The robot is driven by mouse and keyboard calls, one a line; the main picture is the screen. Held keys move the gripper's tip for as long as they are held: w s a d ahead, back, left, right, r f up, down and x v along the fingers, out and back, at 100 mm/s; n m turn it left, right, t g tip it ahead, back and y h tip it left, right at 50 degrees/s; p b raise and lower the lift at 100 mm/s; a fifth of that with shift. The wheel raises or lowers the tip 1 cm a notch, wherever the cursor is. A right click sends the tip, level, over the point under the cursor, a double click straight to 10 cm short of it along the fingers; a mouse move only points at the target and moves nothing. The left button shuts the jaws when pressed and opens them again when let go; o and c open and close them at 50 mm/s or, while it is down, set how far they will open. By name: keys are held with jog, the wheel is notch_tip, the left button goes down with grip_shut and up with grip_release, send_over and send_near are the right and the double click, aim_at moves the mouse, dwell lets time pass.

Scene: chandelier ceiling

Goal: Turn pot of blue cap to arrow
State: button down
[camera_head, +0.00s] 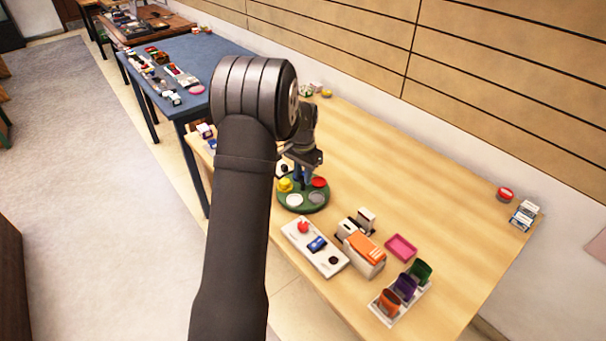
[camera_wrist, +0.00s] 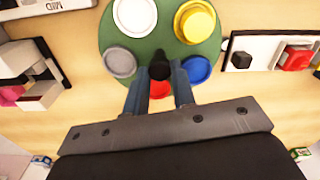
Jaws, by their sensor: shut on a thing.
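A round green turntable (camera_wrist: 158,40) carries several capped pots and has a black knob (camera_wrist: 159,68) at its centre. The blue cap (camera_wrist: 196,69) is at its right in the wrist view. Around it are a yellow cap (camera_wrist: 196,22), a white one (camera_wrist: 135,17), a grey one (camera_wrist: 119,62) and a red one (camera_wrist: 160,89), partly covered between my fingers. My gripper (camera_wrist: 159,78) is shut on the knob. In the head view, my gripper (camera_head: 303,180) comes down over the turntable (camera_head: 306,208); the blue cap cannot be made out there. I cannot make out an arrow.
A white panel (camera_head: 297,240) with a red button and a blue switch lies close in front of the turntable. Beyond it are an orange-topped box (camera_head: 365,247), a pink tray (camera_head: 401,247) and a cup rack (camera_head: 387,318). The table's right middle is clear.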

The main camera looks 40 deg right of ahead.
aim_at(303, 178)
jog(key=shift+n, duration=3)
jog(key=c, duration=1.2)
grip_release()
notch_tip(303, 178, up, 18)
jog(key=shift+f, duration=0.25)
notch_tip(303, 178, down, 18)
jog(key=shift+r, duration=0.25)
